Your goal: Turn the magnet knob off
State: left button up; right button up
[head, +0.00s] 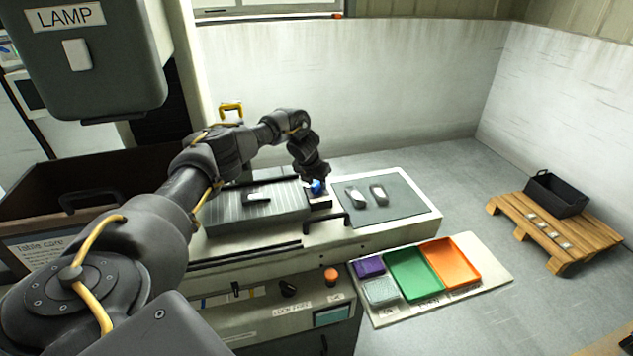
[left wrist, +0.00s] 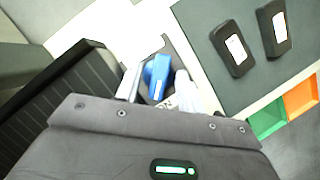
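The blue magnet knob (head: 317,187) sits on a small block at the right end of the ribbed grey magnet plate (head: 235,211). In the left wrist view the blue knob (left wrist: 157,76) shows between the two pale fingers of my left gripper (left wrist: 158,84). In the head view my left gripper (head: 316,180) points down over the knob and partly hides it. The fingers are close on both sides of the knob; I cannot tell whether they press on it. A small pale piece (head: 258,197) lies on the plate. My right gripper is not in view.
Two dark pieces with pale labels (head: 355,196) (head: 378,194) lie on a grey mat (head: 413,207) right of the knob. A black handle (head: 349,218) stands in front. Purple, green and orange trays (head: 452,262) are lower right. The lamp housing (head: 85,65) hangs upper left.

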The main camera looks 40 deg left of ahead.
pick_arm(q)
grip_shut()
